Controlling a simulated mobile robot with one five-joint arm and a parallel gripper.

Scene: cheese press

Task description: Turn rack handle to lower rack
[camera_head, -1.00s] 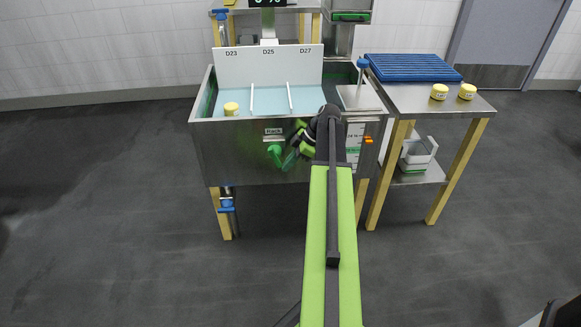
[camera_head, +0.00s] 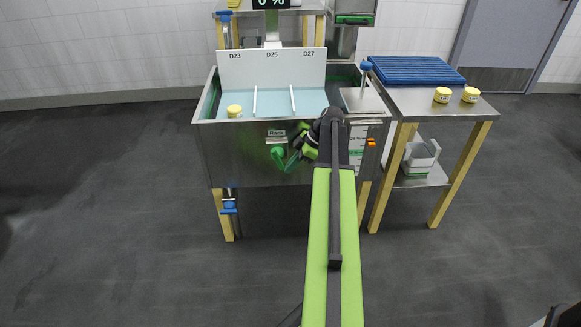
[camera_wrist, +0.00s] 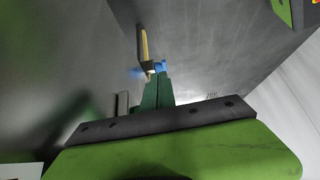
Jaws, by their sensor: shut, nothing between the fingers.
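The green rack handle (camera_head: 278,153) sits on the front of the steel vat (camera_head: 235,160), below a small label. My gripper (camera_head: 291,164) is just right of the handle, in front of the vat, its dark green fingers pointing left and down. The fingers are shut and hold nothing. In the head view they look very near the handle, but I cannot tell whether they touch it. In the wrist view the shut fingers (camera_wrist: 158,82) show in the middle, and I cannot make out the handle there. The rack inside the vat is not clearly visible.
A side table on the right holds a blue slatted mat (camera_head: 415,70) and two yellow tubs (camera_head: 442,95). An orange control (camera_head: 371,142) is on the vat front, right of my arm. A blue valve (camera_head: 229,206) hangs below the vat. The floor is open.

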